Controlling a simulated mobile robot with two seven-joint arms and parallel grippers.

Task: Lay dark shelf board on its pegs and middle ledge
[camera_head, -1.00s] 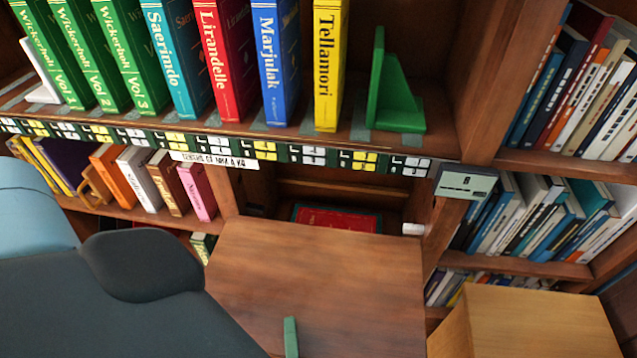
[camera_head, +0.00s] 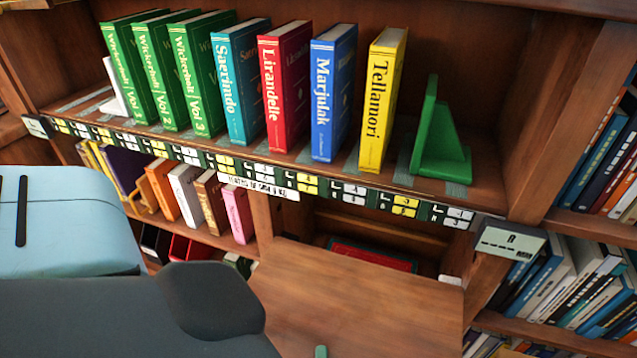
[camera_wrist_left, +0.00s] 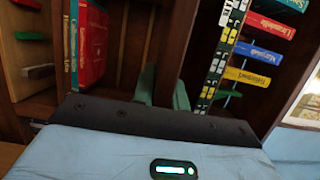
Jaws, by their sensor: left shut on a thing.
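The brown shelf board (camera_head: 365,315) lies in front of the lower middle bay, its far edge at the opening. Its near part runs out of the head view. My left gripper shows in the head view only as a green fingertip (camera_head: 320,351) over the board. In the left wrist view, the two green fingers (camera_wrist_left: 163,87) are shut on the board (camera_wrist_left: 172,45), seen nearly edge-on. A horizontal strip (camera_head: 395,234) crosses the back of the bay; I cannot tell if it is the ledge. The pegs cannot be made out. My right gripper is out of view.
A red book (camera_head: 370,256) lies inside the bay behind the board. Above, upright books and a green bookend (camera_head: 438,145) stand on a shelf with a label strip (camera_head: 345,192). Lower books (camera_head: 185,190) stand left of the bay, more books (camera_head: 575,275) right.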

